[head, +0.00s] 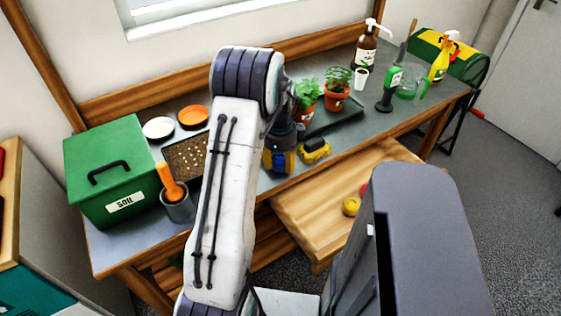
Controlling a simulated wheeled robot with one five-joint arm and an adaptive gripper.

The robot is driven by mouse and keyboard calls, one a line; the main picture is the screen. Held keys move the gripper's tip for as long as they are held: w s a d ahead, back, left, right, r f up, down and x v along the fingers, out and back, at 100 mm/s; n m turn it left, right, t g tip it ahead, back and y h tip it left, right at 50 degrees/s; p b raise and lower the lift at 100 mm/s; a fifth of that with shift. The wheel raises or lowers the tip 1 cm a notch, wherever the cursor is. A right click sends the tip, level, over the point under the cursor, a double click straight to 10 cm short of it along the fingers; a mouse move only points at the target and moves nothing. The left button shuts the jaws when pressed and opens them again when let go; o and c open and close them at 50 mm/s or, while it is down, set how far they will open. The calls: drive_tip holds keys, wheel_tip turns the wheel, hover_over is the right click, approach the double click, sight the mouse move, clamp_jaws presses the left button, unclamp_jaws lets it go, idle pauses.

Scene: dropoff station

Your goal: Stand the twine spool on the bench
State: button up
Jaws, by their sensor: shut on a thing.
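My gripper (281,160) hangs over the bench, just right of my white forearm, which hides part of it. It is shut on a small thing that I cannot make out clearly. Blue and yellow patches show around its fingers. I cannot pick out the twine spool for certain; the arm may hide it. The grey-topped bench (345,140) runs along the wall. I cannot tell whether the held thing touches the bench top.
A yellow-black object (315,151) lies close right of my gripper. Potted plants (337,95) stand behind it. A green soil box (105,165) and a pot with an orange handle (177,203) stand left. An open drawer (310,215) juts out in front, with a yellow item (351,206) inside.

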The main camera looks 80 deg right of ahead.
sight(280, 158)
drive_tip(key=shift+f, duration=0.1)
drive_tip(key=shift+f, duration=0.15)
drive_tip(key=o, duration=1)
drive_tip(key=r, duration=1.2)
drive_tip(key=shift+a+r, duration=0.25)
drive_tip(key=shift+a, duration=0.05)
